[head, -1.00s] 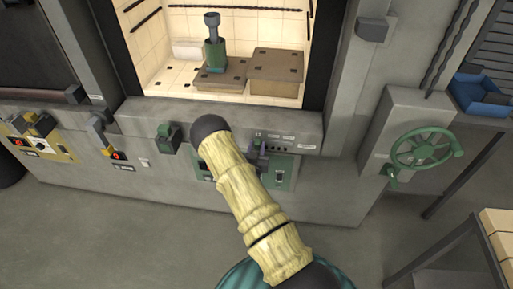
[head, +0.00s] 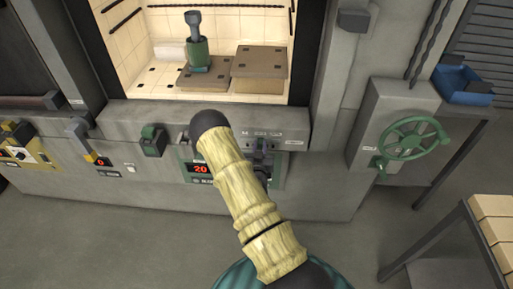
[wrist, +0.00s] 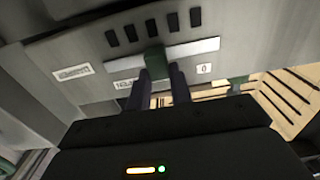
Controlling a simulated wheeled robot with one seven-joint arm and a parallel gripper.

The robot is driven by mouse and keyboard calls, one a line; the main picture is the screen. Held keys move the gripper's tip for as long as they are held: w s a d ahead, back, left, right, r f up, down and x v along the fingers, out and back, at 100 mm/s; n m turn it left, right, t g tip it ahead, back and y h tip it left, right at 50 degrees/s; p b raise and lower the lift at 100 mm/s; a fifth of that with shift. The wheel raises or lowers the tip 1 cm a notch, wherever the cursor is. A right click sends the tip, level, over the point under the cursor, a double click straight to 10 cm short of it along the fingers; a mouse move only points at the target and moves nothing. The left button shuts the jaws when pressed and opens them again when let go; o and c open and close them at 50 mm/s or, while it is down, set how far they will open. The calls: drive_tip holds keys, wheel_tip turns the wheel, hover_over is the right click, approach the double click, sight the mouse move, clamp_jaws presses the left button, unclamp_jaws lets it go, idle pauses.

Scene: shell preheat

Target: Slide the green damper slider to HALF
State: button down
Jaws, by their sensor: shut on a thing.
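The green damper slider (wrist: 154,57) shows in the wrist view as a knob standing out over a pale strip (wrist: 195,48). My gripper (wrist: 162,82) is shut on it, with a dark finger on each side. A small label (wrist: 127,84) lies just left of the fingers and is partly covered, so I cannot read it fully. Another label lies further left (wrist: 73,73) and one lies right (wrist: 204,69).
A green-framed panel with a red display reading 20 (head: 201,168) is left of my arm. A green block-like control (head: 152,141) is further left. A green handwheel (head: 413,141) is at right. The chamber holds a green cylinder (head: 197,48) and brown slabs (head: 258,68).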

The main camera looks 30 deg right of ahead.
drive_tip(key=c, duration=1.2)
unclamp_jaws()
drive_tip(key=shift+c, duration=0.2)
drive_tip(key=b+v, duration=0.3)
drive_tip(key=v, duration=1.4)
drive_tip(key=shift+s+a, duration=0.2)
drive_tip(key=shift+w, duration=0.15)
drive_tip(key=w+a+r+n+g+y, duration=0.1)
drive_tip(key=w+a+r+g+y, duration=0.1)
drive_tip(key=a+r+g+y, duration=0.55)
drive_tip(key=s+a+r+n+g+y, duration=0.1)
drive_tip(key=s+a+r+n+g, duration=0.1)
drive_tip(key=s, duration=0.3)
drive_tip(key=s+a+r+n+g+y, duration=0.1)
drive_tip(key=s+a+r+n+g, duration=0.2)
drive_tip(key=s+r, duration=0.2)
drive_tip(key=shift+s+n, duration=0.35)
drive_tip(key=shift+n, duration=0.05)
